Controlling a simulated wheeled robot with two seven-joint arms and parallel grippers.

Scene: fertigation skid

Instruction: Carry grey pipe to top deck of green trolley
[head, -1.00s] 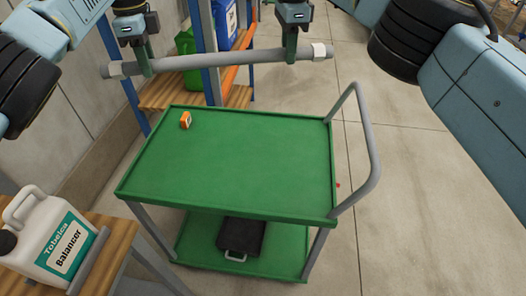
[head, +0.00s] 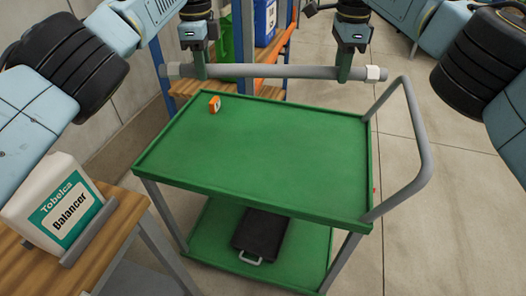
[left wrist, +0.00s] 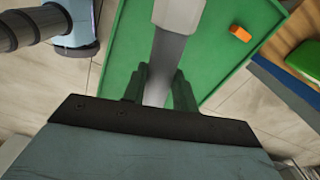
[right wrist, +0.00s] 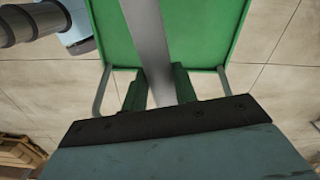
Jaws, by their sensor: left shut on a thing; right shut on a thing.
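The grey pipe (head: 272,71) has a white collar near each end and is held level in the head view, above the far edge of the green trolley. My left gripper (head: 200,72) is shut on the pipe near its left end. My right gripper (head: 345,74) is shut on it near its right end. The pipe also shows between the fingers in the left wrist view (left wrist: 165,60) and the right wrist view (right wrist: 150,40). The trolley's top deck (head: 260,150) is green with a low rim, and a grey handle (head: 422,130) rises at its right.
A small orange object (head: 214,104) sits at the deck's far left corner. A black case (head: 262,235) lies on the lower deck. A white Balancer jug (head: 62,210) stands on a wooden bench at left. A rack with blue and green containers stands behind. Most of the top deck is bare.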

